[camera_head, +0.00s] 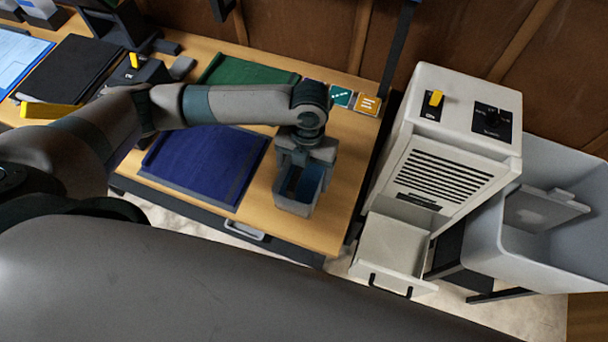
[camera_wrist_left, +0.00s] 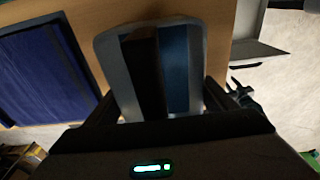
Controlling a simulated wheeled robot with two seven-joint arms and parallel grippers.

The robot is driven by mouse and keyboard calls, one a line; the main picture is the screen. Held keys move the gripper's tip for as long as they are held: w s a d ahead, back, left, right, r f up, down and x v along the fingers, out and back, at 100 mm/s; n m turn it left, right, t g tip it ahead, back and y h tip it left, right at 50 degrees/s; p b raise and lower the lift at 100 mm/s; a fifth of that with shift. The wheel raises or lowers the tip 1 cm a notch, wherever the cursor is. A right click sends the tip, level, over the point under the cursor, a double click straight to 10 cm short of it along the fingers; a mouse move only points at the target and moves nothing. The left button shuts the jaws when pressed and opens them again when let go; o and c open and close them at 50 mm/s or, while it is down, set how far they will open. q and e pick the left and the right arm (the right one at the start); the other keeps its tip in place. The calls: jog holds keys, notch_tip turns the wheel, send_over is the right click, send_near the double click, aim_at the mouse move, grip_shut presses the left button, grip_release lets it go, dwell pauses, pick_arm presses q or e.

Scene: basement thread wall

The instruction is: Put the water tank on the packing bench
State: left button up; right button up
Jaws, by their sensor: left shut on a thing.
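The water tank (camera_head: 297,207) is a small grey open-topped box with a blue inside. It is over the right front part of the wooden packing bench (camera_head: 335,190). My left gripper (camera_head: 304,172) points down and is shut on the tank, with a finger inside it. In the left wrist view the tank (camera_wrist_left: 104,50) sits upright between the fingers, over the bench top (camera_wrist_left: 85,15). I cannot tell whether its bottom touches the bench.
A blue mat (camera_head: 205,165) lies left of the tank and a green mat (camera_head: 245,72) behind. Small coloured tiles (camera_head: 367,104) lie at the back right. Right of the bench stands a white dehumidifier (camera_head: 445,150) with an open drawer (camera_head: 395,243), beside a grey bin (camera_head: 570,245).

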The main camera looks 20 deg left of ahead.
pick_arm(q)
jog(key=shift+f, duration=0.9)
jog(key=shift+f, duration=0.1)
jog(key=o, duration=1.6)
jog(key=shift+o, duration=0.2)
jog(key=r+b, duration=0.1)
jog(key=r, duration=0.2)
jog(key=w+r+b, duration=0.1)
jog(key=r, duration=0.3)
jog(key=r+b, duration=0.1)
jog(key=r, duration=0.3)
jog(key=shift+w, duration=0.2)
jog(key=shift+r, duration=0.55)
